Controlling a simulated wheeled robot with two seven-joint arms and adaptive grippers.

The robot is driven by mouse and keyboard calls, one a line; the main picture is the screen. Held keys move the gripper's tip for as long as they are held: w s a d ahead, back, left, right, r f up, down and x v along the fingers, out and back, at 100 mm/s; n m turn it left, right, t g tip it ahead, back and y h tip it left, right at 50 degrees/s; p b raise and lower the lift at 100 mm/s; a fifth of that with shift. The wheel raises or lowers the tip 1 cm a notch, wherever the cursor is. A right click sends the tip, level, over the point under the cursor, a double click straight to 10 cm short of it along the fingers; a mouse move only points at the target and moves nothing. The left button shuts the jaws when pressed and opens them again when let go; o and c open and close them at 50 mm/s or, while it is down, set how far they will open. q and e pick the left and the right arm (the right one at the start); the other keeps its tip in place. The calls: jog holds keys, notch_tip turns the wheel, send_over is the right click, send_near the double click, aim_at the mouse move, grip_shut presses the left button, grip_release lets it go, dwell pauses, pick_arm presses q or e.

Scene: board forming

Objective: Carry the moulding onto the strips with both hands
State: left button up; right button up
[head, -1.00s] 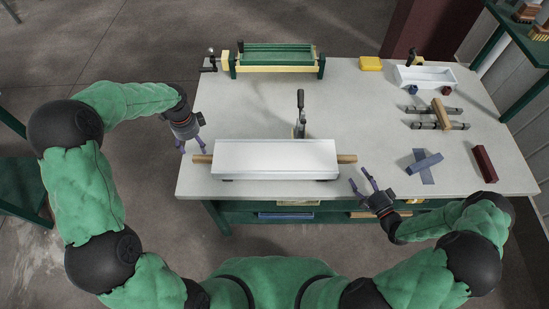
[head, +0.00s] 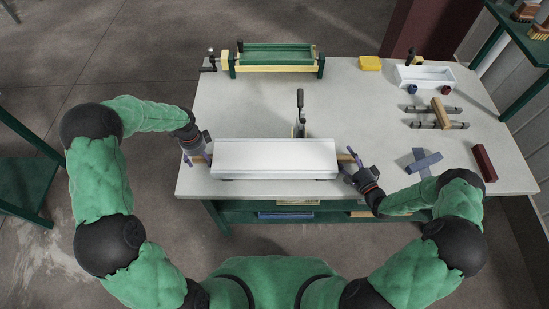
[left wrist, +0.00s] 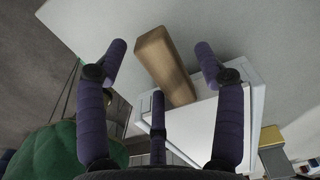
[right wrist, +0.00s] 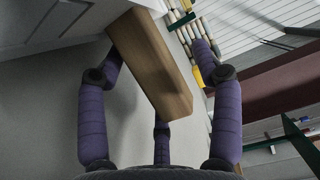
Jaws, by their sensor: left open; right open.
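A long white block (head: 275,159) lies near the bench's front edge, with a wooden end sticking out at its left (head: 203,159) and right (head: 346,158). It appears to be the moulding; how wood and block join is hidden. My left gripper (head: 205,159) is at the left wooden end; in the left wrist view its open fingers straddle that wood (left wrist: 165,65). My right gripper (head: 350,159) is at the right end; in the right wrist view its open fingers flank the wood (right wrist: 152,65). Two dark strips (head: 448,126) lie parallel at the bench's right, perhaps the task's strips, with a wooden piece (head: 441,112) across.
A lever clamp (head: 299,115) stands behind the block. A green and yellow frame (head: 275,59) is at the back left. The bench's left middle is clear.

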pick_arm(q)
grip_shut()
pick_arm(e)
grip_shut()
pick_arm(q)
jog(key=shift+w+r, duration=0.1)
jog(key=shift+r, duration=0.15)
pick_arm(e)
jog(key=shift+w+r, duration=0.1)
jog(key=shift+r, duration=0.15)
